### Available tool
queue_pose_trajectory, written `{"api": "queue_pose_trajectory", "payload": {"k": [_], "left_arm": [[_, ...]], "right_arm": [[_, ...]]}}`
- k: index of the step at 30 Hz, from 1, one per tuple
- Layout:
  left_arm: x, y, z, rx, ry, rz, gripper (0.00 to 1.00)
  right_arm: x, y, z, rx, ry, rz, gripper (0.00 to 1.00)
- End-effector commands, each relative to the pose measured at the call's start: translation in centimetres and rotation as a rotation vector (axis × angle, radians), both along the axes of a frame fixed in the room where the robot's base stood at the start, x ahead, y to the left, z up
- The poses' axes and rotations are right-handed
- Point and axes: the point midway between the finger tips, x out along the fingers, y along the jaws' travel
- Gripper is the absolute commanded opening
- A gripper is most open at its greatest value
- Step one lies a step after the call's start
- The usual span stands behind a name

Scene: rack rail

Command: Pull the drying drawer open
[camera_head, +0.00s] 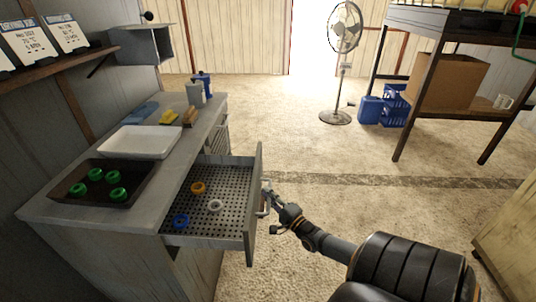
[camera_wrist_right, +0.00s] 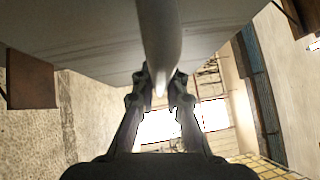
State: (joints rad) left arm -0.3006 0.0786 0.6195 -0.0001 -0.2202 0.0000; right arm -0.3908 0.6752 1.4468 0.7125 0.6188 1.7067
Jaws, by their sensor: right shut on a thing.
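The drying drawer (camera_head: 232,228) is pulled out from the counter cabinet (camera_head: 190,275). Its perforated floor shows, with an orange ring (camera_head: 198,188), a white ring (camera_head: 215,205) and a blue ring (camera_head: 181,221) lying on it. My right gripper (camera_head: 268,196) is at the handle (camera_head: 262,205) on the drawer's front panel (camera_head: 254,200). In the right wrist view its fingers (camera_wrist_right: 160,92) are shut on the handle bar (camera_wrist_right: 158,40). My left gripper is not in view.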

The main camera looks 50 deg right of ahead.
Motion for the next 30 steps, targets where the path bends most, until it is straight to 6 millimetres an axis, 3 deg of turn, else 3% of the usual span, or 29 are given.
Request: {"api": "queue_pose_trajectory", "payload": {"k": [2,3,8,19,30], "left_arm": [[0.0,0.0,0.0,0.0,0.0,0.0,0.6],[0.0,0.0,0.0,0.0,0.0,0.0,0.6],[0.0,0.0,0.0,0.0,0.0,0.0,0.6],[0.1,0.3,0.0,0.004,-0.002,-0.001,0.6],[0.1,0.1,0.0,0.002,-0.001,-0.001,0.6]], "right_arm": [[-0.1,0.0,-0.2,0.0,0.004,-0.002,0.0],[-0.1,0.0,-0.2,0.0,0.004,-0.002,0.16],[0.0,0.0,-0.1,-0.001,0.003,-0.001,0.36],[-0.8,0.1,-0.2,-0.002,0.003,0.001,0.36],[-9.1,0.8,-1.4,-0.001,0.007,0.001,0.36]]}}
